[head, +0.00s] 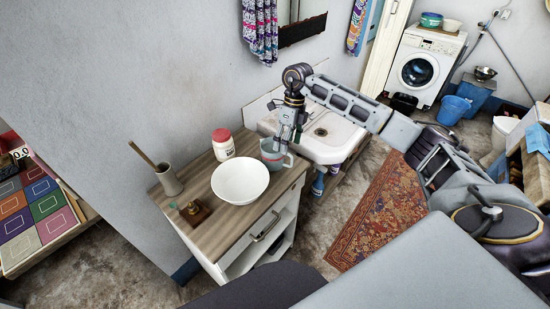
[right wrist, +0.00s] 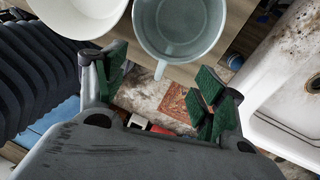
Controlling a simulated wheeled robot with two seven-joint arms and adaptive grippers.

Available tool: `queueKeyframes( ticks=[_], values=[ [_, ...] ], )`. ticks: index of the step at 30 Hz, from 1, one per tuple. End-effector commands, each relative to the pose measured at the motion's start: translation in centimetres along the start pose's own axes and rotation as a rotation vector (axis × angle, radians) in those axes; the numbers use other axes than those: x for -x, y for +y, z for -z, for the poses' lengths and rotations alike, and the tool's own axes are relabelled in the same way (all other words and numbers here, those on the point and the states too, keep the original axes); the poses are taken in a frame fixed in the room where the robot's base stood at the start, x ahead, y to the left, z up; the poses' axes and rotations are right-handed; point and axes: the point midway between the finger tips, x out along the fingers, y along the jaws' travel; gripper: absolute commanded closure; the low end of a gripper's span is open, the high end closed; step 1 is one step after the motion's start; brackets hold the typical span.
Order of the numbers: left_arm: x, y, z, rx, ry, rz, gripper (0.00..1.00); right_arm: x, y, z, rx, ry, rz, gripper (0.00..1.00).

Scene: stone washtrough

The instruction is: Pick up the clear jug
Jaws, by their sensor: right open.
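The clear jug (head: 271,157), a grey-green see-through vessel, stands upright on the wooden top of a small cabinet (head: 226,217), at its right end beside the sink. My right gripper (head: 284,141) is over the jug's right side, fingers pointing down; its fingers partly cover the jug. In the right wrist view the jug (right wrist: 180,28) shows from above at the top, its mouth open and empty. The green-padded fingers of my right gripper (right wrist: 161,92) are spread apart with nothing between them. I cannot tell whether they touch the jug. My left gripper is not in view.
A white bowl (head: 240,181) stands close left of the jug. Behind it is a red-lidded jar (head: 223,145); further left are a mortar with pestle (head: 168,180) and a small brown object (head: 195,212). The stone sink (head: 335,146) adjoins on the right.

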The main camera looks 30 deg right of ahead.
Motion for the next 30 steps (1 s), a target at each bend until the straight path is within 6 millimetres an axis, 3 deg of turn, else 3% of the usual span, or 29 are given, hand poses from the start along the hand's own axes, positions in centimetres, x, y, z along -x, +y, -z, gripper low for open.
queueKeyframes(
  ticks=[14, 21, 30],
  values=[
    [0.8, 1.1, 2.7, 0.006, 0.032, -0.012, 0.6, -3.0, -0.3, 0.8, -0.001, 0.003, -0.002, 0.3],
    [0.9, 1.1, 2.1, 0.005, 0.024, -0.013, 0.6, -5.0, -0.3, 0.7, 0.0, 0.0, 0.0, 0.3],
    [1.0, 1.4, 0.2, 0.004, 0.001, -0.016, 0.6, -5.2, -0.3, 0.7, 0.001, -0.001, 0.0, 0.3]
  ],
)
